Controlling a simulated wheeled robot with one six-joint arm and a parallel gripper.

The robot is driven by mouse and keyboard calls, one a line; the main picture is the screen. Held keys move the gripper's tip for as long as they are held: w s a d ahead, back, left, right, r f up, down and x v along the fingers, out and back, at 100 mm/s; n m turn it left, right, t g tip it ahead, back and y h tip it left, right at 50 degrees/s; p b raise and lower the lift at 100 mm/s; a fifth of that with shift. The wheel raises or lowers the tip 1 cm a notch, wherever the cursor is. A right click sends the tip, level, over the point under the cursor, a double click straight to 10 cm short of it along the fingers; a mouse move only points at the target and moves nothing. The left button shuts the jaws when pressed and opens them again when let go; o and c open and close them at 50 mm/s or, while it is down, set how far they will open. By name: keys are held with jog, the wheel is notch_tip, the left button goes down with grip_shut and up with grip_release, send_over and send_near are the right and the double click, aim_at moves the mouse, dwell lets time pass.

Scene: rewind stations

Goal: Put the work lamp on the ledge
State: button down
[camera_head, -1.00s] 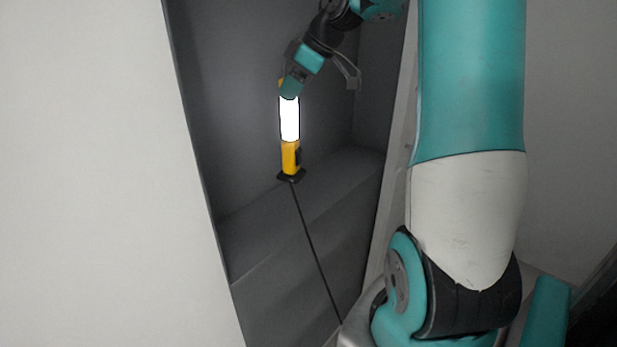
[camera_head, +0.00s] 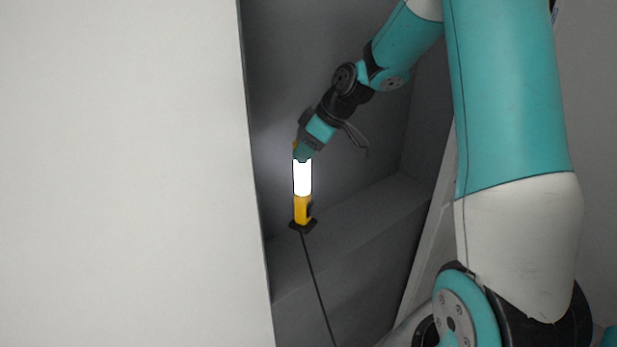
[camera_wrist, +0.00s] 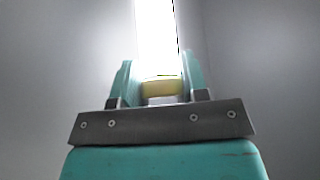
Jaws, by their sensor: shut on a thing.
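The work lamp (camera_head: 302,208) is upright, with a yellow handle, a bright white lit tube and a dark square foot. A dark cable runs down from its foot. My gripper (camera_head: 302,157) is shut on the lamp's upper end, above the lit tube. In the wrist view the yellow end of the lamp (camera_wrist: 161,87) sits between my gripper's teal fingers (camera_wrist: 160,82), with the glowing tube beyond. The grey ledge (camera_head: 375,217) runs inside the recess. The lamp's foot shows at the ledge's left part; I cannot tell whether it touches.
A large pale wall panel (camera_head: 125,170) fills the left and hides part of the recess. The recess has dark grey walls (camera_head: 290,60) at the back and right. A pale edge (camera_head: 428,255) bounds it on the right. The ledge right of the lamp is bare.

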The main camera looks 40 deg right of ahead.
aim_at(306, 180)
jog(key=shift+f+p, duration=0.75)
jog(key=shift+f, duration=3.3)
jog(key=c, duration=0.6)
grip_release()
jog(key=shift+c, duration=0.2)
